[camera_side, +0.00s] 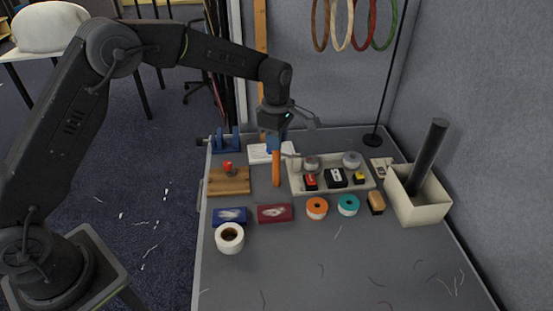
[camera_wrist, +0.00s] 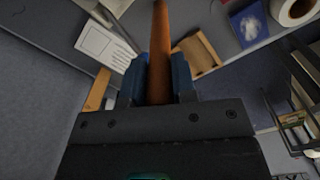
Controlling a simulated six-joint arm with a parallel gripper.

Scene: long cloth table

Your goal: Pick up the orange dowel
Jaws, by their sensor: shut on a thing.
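The orange dowel (camera_side: 276,168) is a slim rod hanging upright below my gripper (camera_side: 275,143) in the side view. In the wrist view the dowel (camera_wrist: 160,50) runs up from between the two blue fingers of my gripper (camera_wrist: 160,80). The fingers are shut on it, one on each side. Its lower end looks close to the table, but I cannot tell whether it touches. The upper end is hidden by the gripper.
A white tray (camera_side: 343,187) with small boxes and rolls stands to the right of the dowel. A wooden board (camera_side: 229,186) with a red knob lies to its left. A blue vise (camera_side: 226,141) stands behind. The table's front (camera_side: 330,265) is mostly clear.

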